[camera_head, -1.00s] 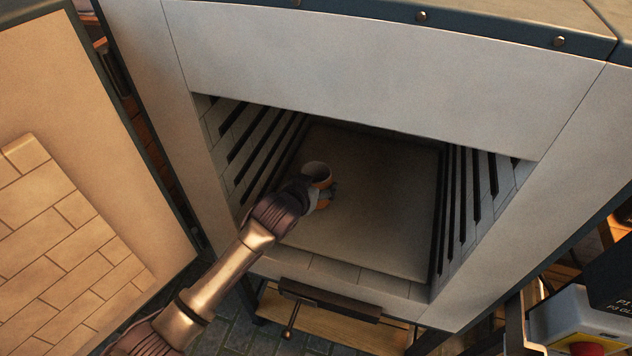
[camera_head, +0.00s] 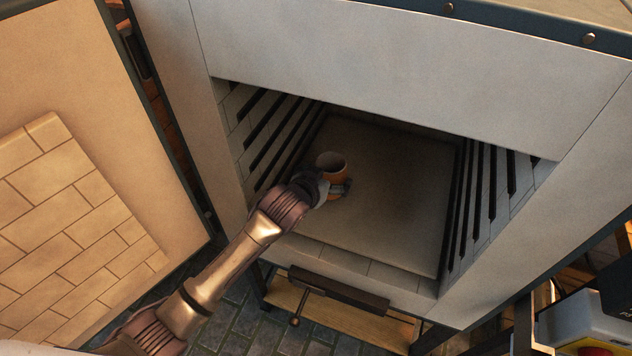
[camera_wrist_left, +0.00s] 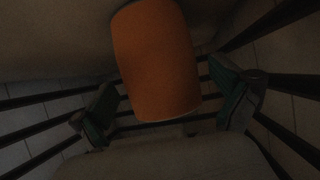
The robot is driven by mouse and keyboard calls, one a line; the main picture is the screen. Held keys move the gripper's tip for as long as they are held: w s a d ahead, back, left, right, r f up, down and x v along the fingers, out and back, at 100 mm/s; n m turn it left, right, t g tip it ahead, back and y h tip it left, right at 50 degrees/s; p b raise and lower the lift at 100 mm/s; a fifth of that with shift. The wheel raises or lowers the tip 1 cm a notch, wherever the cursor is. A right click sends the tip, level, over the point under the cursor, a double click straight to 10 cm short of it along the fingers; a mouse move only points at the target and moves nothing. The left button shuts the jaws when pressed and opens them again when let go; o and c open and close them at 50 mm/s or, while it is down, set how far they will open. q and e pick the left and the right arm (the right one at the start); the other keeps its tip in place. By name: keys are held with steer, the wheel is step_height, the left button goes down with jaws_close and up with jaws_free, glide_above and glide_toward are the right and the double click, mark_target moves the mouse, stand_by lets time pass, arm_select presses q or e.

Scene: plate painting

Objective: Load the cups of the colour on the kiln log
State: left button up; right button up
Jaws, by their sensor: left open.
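An orange cup (camera_head: 333,166) stands upright inside the kiln, on the left part of its shelf (camera_head: 385,200). My left gripper (camera_head: 338,188) reaches in through the kiln opening and is at the cup's near side. In the left wrist view the orange cup (camera_wrist_left: 157,60) shows between the two fingers of the left gripper (camera_wrist_left: 168,105), which are spread apart with a gap on each side of it. The gripper is open. My right gripper is not in view. No kiln log is in view.
The kiln door (camera_head: 70,220) stands open at the left. Slotted side walls (camera_head: 482,205) flank the shelf, and its right part is clear. A latch bar (camera_head: 338,290) lies below the opening.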

arm_select(q)
steer(key=v, duration=1)
